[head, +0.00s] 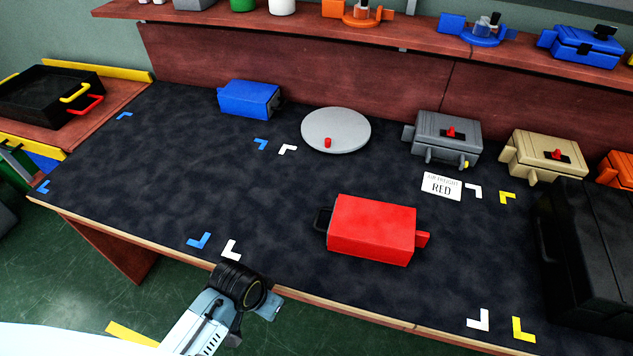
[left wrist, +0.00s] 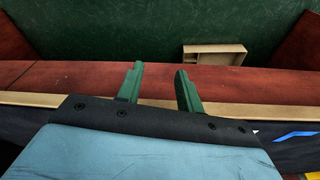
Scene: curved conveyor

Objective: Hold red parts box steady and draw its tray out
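The red parts box (head: 372,228) sits on the dark mat at the front middle of the bench. It has a black handle (head: 321,221) on its left end and a red tab (head: 422,240) on its right end. No gripper touches it. My left arm comes in at the bottom, left of the box and near the bench's front edge. In the left wrist view, the green fingers of my left gripper (left wrist: 158,90) are apart with nothing between them. My right gripper is in neither view.
A blue box (head: 249,99), a grey turntable (head: 336,131), a grey box (head: 446,137) and a tan box (head: 543,156) stand behind. A card reading RED (head: 441,186) lies nearby. A large black case (head: 590,260) is at right. The mat left of the red box is clear.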

